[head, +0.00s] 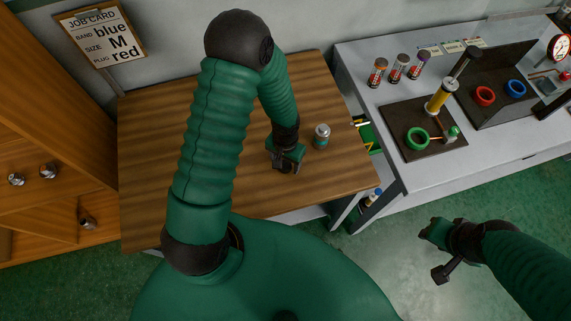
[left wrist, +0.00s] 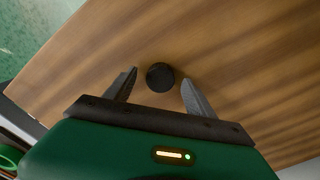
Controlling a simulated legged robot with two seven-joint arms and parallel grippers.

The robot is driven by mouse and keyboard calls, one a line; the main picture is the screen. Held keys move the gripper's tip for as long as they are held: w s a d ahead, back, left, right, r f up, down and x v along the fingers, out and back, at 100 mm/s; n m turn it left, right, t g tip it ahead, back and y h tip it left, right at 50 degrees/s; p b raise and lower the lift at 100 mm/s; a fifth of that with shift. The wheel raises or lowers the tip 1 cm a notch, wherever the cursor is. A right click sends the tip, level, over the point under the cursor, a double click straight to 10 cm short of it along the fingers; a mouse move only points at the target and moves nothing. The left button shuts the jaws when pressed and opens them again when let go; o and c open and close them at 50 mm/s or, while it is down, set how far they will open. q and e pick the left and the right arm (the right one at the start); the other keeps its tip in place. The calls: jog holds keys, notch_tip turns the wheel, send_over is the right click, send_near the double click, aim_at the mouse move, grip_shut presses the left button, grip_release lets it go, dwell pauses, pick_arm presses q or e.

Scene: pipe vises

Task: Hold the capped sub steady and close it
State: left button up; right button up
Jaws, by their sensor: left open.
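In the left wrist view, a dark round top (left wrist: 160,77) lies between the spread fingers of my left gripper (left wrist: 157,88), with gaps on both sides. I cannot tell whether it is the same cylinder. My right gripper (head: 437,254) hangs over the floor, its jaws unclear.
A grey bench (head: 365,60) at the right holds several small capped cylinders, a yellow cylinder (head: 438,98), a green ring (head: 417,138), a red ring (head: 485,96) and a blue ring (head: 516,88). A job card (head: 100,38) reads blue, M, red. The table's left part is clear.

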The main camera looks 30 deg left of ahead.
pick_arm(q)
jog(key=shift+f, duration=0.3)
jog(key=shift+r, duration=0.1)
jog(key=shift+c, duration=0.6)
grip_shut()
jog(key=shift+r, duration=0.1)
